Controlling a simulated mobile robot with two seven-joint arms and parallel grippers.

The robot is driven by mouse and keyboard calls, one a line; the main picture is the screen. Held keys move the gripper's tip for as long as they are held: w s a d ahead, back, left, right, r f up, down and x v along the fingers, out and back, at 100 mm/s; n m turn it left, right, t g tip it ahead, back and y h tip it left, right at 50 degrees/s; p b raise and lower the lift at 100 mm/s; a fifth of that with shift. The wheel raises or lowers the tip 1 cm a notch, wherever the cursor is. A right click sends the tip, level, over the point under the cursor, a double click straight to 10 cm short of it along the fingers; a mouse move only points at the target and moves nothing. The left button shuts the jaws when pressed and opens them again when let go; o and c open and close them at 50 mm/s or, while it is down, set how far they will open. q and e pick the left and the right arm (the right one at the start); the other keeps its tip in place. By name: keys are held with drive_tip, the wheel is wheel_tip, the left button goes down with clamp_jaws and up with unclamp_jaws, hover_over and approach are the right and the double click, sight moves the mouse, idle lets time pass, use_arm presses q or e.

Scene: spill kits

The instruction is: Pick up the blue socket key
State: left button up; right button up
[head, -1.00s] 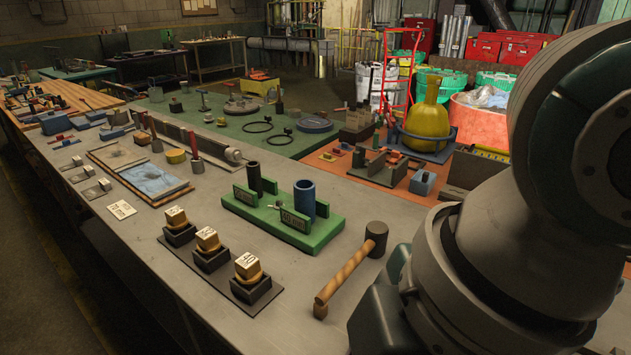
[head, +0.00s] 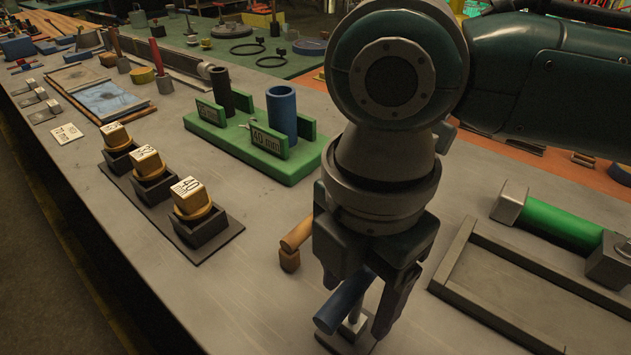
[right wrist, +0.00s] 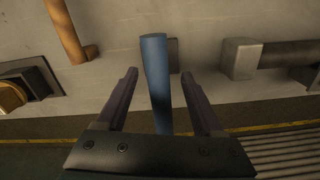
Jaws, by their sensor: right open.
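The blue socket key (head: 344,302) is a blue bar on a small grey stand near the bench's front edge. It shows below my right gripper in the head view. In the right wrist view the blue bar (right wrist: 155,75) runs between the two fingers, with a gap on each side. My right gripper (head: 352,318) is open and points down over the key; its arm hides part of the key. In the right wrist view, the open right gripper (right wrist: 159,85) holds nothing. My left gripper is not in view.
A wooden mallet handle (head: 297,235) lies just left of the gripper. A green holder (head: 290,172) with blue and black tubes stands behind. A grey tray (head: 530,277) and a green bar (head: 560,225) lie to the right.

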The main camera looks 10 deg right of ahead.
sight(353, 320)
wheel_tip(353, 320, down, 4)
drive_tip(key=shift+r, duration=0.2)
drive_tip(key=shift+c, duration=0.3)
clamp_jaws()
idle(0.3)
